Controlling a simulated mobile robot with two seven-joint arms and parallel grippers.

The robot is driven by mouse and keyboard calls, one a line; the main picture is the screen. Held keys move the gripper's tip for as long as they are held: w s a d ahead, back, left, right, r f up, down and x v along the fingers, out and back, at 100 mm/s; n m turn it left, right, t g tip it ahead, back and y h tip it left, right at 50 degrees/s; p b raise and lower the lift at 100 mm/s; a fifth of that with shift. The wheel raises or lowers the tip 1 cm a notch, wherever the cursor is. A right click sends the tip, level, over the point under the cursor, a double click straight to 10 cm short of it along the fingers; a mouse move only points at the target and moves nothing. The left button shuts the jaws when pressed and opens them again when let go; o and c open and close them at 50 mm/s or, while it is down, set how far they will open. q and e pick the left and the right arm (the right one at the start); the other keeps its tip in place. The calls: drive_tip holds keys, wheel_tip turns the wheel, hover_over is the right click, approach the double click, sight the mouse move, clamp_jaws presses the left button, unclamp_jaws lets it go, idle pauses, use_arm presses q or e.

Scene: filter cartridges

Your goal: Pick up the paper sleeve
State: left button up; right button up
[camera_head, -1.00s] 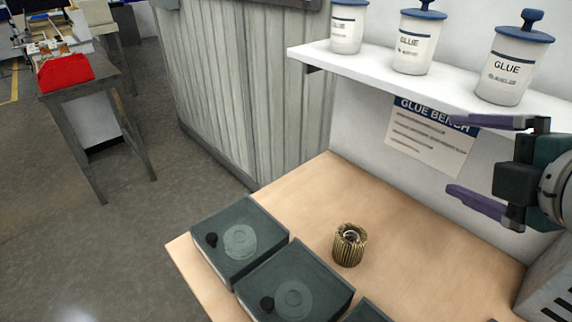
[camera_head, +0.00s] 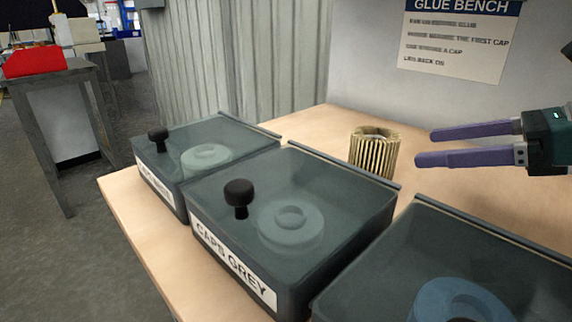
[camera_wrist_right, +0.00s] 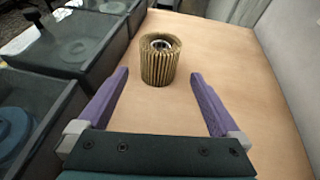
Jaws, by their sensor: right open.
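The paper sleeve (camera_head: 374,152) is a tan, pleated, hollow cylinder standing upright on the wooden bench, behind the lidded boxes. It also shows in the right wrist view (camera_wrist_right: 160,62), with a pale ring inside its top. My right gripper (camera_head: 424,148) has two purple fingers and is open and empty. It is just to the right of the sleeve in the head view, with its fingers pointing towards it. In the right wrist view, the sleeve is ahead of the gap between the fingertips (camera_wrist_right: 159,74), not between them. My left gripper is not in view.
Dark lidded boxes, one labelled "CAPS GREY" (camera_head: 236,260), line the bench's near side, close to the sleeve. The wooden bench top (camera_head: 318,127) is bare around the sleeve. A wall with a "GLUE BENCH" sign (camera_head: 458,45) rises behind. A table with a red object (camera_head: 40,60) stands far left.

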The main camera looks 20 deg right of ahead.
sight(375, 150)
drive_tip(key=b+x, duration=0.1)
drive_tip(key=x, duration=0.2)
drive_tip(key=shift+w+a, duration=0.1)
drive_tip(key=shift+w, duration=0.05)
drive_tip(key=shift+x, duration=3.25)
drive_tip(key=shift+r, duration=0.15)
drive_tip(key=c, duration=1.1)
